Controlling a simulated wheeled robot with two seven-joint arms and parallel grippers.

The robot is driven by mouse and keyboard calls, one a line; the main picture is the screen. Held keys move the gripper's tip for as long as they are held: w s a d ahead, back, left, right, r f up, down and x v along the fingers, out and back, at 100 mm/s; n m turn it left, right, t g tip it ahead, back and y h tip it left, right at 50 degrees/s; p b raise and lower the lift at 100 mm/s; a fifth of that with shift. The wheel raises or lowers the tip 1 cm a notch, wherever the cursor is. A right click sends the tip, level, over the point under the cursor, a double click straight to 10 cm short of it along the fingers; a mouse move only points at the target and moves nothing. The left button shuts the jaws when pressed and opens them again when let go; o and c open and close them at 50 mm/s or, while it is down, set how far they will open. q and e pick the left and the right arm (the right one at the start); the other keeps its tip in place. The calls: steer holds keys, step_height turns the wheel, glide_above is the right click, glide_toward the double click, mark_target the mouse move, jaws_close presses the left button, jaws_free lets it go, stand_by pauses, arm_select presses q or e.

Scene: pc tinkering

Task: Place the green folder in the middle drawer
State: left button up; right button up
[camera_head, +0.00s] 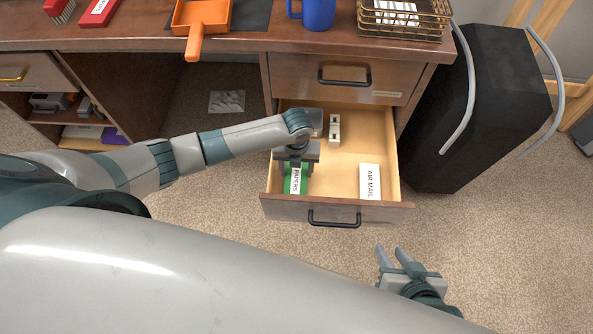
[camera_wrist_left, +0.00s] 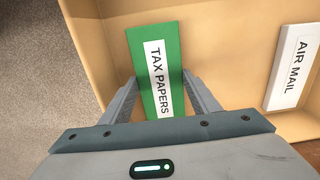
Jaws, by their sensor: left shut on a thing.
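The green folder (camera_head: 288,184) has a white label; in the left wrist view it (camera_wrist_left: 179,70) reads TAX PAPERS. It is inside the open drawer (camera_head: 345,212), at its left side towards the front. My left gripper (camera_head: 296,164) reaches down into the drawer and is shut on the folder, with a finger at each side of it. The folder's lower end is hidden behind the gripper body in the wrist view. My right gripper (camera_head: 391,256) is open and empty, in front of the drawer at the right.
A white AIR MAIL item (camera_head: 369,182) lies at the drawer's right, with small grey-white things (camera_head: 334,130) further back. A closed drawer (camera_head: 340,77) is directly above. A black bin-like box (camera_head: 490,110) stands at the right. The drawer floor between the folder and AIR MAIL is clear.

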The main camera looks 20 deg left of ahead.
arm_select(q)
steer(key=shift+f, duration=0.5)
arm_select(e)
steer(key=shift+a+r, duration=0.1)
steer(key=shift+a, duration=0.05)
arm_select(q)
steer(key=shift+f, duration=0.1)
steer(key=o, duration=1.1)
arm_select(e)
steer(key=shift+a, duration=0.1)
steer(key=shift+a, duration=0.1)
